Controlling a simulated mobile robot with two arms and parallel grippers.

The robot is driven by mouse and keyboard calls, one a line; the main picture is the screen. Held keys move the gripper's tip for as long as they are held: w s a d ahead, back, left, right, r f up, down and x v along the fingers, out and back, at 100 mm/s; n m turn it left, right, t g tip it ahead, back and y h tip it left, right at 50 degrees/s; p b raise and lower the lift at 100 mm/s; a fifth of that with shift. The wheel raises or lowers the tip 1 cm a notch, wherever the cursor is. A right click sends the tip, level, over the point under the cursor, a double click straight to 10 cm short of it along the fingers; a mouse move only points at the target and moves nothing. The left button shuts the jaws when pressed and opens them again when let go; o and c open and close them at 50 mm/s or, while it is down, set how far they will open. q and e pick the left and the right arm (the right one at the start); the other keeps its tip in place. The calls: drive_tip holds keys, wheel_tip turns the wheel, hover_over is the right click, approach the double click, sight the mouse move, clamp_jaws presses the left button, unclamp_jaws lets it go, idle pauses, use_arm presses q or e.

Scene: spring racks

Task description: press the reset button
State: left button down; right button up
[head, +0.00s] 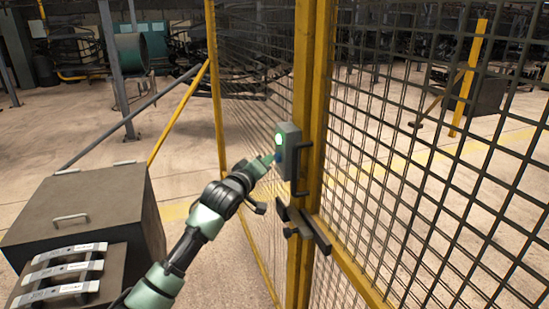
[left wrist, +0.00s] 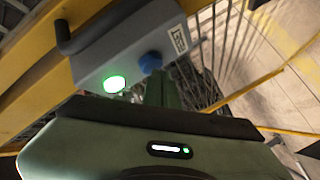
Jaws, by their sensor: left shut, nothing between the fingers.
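A grey control box (head: 291,146) is mounted on a yellow fence post. Its face carries a lit green light (head: 279,139) and, below it, a blue button (head: 279,155). In the left wrist view the box (left wrist: 120,40) shows the glowing green light (left wrist: 115,83), the blue button (left wrist: 150,62) and a small label. My left gripper (head: 268,160) is shut and empty, its fingertips right at the blue button. In the left wrist view the fingers (left wrist: 159,88) overlap the button's lower edge; I cannot tell whether they touch or press it. My right gripper is not in view.
A black handle (head: 302,168) and a dark latch (head: 303,228) are on the fence gate beside the box. Yellow-framed mesh (head: 420,170) fills the right. A dark box (head: 80,205) with handled items stands at lower left. Open floor lies behind it.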

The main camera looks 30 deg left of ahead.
use_arm(q)
drive_tip(key=s+a+p, duration=0.1)
drive_tip(key=s+a, duration=0.3)
drive_tip(key=shift+s, duration=0.35)
idle(0.8)
